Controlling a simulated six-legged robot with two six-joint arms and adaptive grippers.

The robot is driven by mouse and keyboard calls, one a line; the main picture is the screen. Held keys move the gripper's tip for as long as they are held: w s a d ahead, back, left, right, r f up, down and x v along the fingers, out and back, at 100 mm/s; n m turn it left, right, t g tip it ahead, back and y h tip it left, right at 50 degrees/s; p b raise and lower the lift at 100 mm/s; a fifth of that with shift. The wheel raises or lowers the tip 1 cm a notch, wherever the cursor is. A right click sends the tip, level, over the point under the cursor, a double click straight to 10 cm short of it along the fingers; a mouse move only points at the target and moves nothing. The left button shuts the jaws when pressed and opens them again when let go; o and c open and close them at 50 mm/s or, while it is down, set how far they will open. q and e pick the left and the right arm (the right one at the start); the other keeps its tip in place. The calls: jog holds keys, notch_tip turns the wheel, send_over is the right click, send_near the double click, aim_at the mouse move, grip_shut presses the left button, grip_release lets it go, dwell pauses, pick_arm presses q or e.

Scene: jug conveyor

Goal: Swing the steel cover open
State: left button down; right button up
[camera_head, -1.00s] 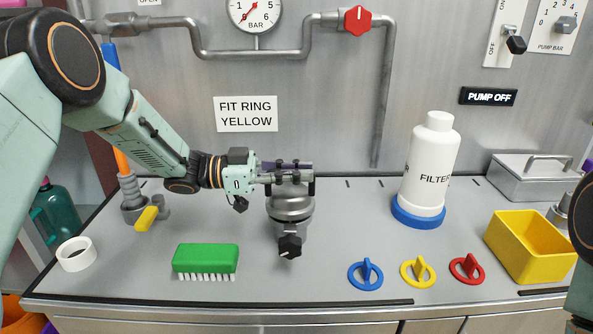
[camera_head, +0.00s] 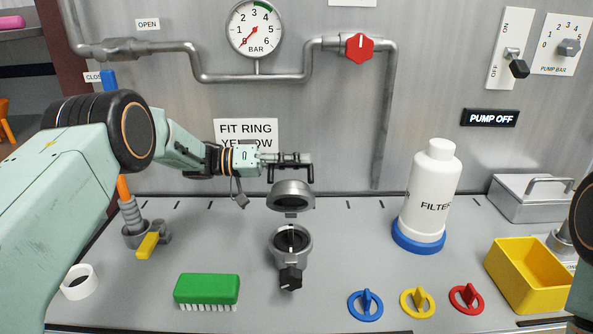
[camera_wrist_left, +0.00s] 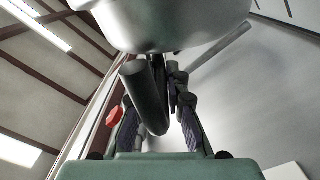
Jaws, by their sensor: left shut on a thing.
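The steel cover (camera_head: 291,195) stands swung up behind the round steel housing (camera_head: 290,262), its rim apart from the housing's mouth. The housing's dark inside shows, with a light upright part in it. A black knob is on the housing's front. My left gripper (camera_head: 292,160) is above the cover, shut on its grip. In the left wrist view, a grey rounded grip (camera_wrist_left: 150,100) sits between my left fingers, and the cover's pale metal (camera_wrist_left: 175,25) fills the top. My right gripper is out of view.
A green brush (camera_head: 207,289) lies front left. Blue (camera_head: 366,305), yellow (camera_head: 417,302) and red (camera_head: 467,298) rings lie front right. Pipes and a gauge (camera_head: 255,27) are on the wall behind.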

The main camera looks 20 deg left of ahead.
pick_arm(q)
jog(key=w+f+n+b, duration=0.1)
jog(key=b, duration=0.1)
jog(key=w+n+b, duration=0.1)
jog(key=w+b, duration=0.1)
jog(key=b, duration=0.1)
jog(key=w+a+f+n+b, duration=0.1)
jog(key=b, duration=0.2)
jog(key=shift+w+f, duration=0.25)
jog(key=shift+f, duration=0.2)
jog(key=c, duration=1.7)
grip_release()
jog(key=o, duration=0.3)
jog(key=shift+w+d, duration=0.1)
jog(key=shift+w, duration=0.05)
jog(key=shift+o, duration=0.2)
jog(key=shift+r, duration=0.2)
